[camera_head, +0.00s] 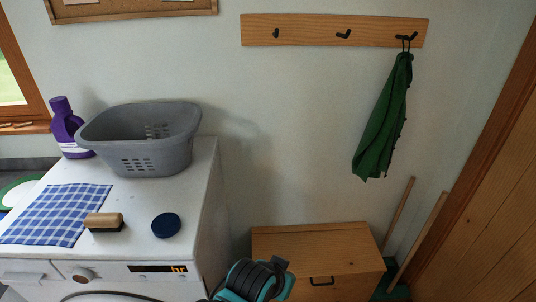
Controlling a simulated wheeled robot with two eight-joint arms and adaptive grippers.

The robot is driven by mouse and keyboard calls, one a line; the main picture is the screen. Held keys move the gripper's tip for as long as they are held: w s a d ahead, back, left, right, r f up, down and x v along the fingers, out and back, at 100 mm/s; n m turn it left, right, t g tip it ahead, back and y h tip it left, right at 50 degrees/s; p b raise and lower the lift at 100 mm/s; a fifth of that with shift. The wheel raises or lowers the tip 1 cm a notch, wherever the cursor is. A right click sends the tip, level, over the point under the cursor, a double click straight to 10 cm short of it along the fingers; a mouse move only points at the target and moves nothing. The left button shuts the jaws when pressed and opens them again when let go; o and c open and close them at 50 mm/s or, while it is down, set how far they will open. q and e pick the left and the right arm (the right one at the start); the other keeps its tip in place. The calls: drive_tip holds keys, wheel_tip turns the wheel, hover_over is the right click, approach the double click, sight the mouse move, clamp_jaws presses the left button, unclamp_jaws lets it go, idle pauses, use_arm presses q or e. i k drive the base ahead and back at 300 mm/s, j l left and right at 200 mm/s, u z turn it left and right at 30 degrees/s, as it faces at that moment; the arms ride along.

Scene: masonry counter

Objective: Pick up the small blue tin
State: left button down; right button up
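The small blue tin (166,225) is round and dark blue, with a flat top. It stands on the white top of the washing machine (188,196), close to the front edge and right of a wooden brush. Nothing covers it and nothing touches it. Neither of my grippers can be made out in the head view.
A brush (104,222), blue checked cloth (58,212), grey basket (143,145) and purple bottle (66,130) share the machine top. A wooden chest (318,262) stands right. A teal and black object (252,281), unclear what, shows at the bottom. A green cloth (385,125) hangs above.

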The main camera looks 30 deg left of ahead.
sight(166, 224)
drive_tip(key=u, duration=2.05)
